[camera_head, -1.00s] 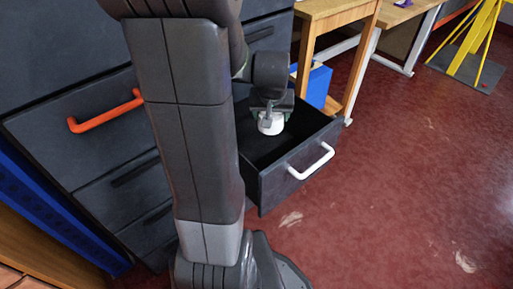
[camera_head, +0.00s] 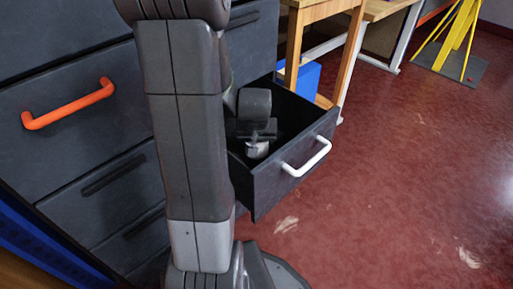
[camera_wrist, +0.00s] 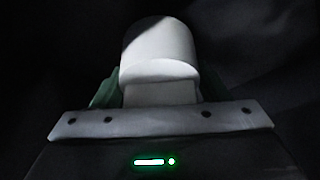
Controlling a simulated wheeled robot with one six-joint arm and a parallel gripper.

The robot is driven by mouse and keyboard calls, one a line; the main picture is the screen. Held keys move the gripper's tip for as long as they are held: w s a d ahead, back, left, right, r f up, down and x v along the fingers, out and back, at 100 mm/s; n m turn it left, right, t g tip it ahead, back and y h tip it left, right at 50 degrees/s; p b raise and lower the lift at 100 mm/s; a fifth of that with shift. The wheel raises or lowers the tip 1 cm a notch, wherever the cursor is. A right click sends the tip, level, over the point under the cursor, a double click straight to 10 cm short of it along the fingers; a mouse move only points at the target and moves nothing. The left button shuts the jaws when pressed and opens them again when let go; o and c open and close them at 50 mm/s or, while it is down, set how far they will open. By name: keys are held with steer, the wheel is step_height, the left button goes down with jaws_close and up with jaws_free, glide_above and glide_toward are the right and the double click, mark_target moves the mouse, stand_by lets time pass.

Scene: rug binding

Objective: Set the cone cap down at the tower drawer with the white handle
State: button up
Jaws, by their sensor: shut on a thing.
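The tower drawer with the white handle (camera_head: 306,157) is pulled open, and its dark inside shows from above. My gripper (camera_head: 257,143) is down inside the drawer, between its walls. It is shut on the white cone cap (camera_head: 257,151), which shows only in part below the gripper in the head view. In the wrist view the cone cap (camera_wrist: 158,52) stands out pale between the greenish fingers, with dark surroundings. I cannot tell whether the cap touches the drawer floor.
A drawer with an orange handle (camera_head: 68,104) is closed at the left. A wooden table (camera_head: 322,12) stands behind the open drawer, with a blue box (camera_head: 304,77) beneath it. A yellow stand (camera_head: 457,40) is at the far right. The red floor (camera_head: 400,190) at right is clear.

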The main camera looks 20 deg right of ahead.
steer(key=shift+f+b, duration=0.35)
steer(key=shift+f, duration=0.95)
steer(key=shift+f, duration=0.2)
steer(key=o, duration=1)
steer(key=shift+c, duration=0.2)
steer(key=shift+r, duration=0.5)
steer(key=p+v, duration=0.4)
steer(key=v, duration=0.7)
steer(key=shift+r, duration=0.2)
steer(key=shift+s, duration=0.15)
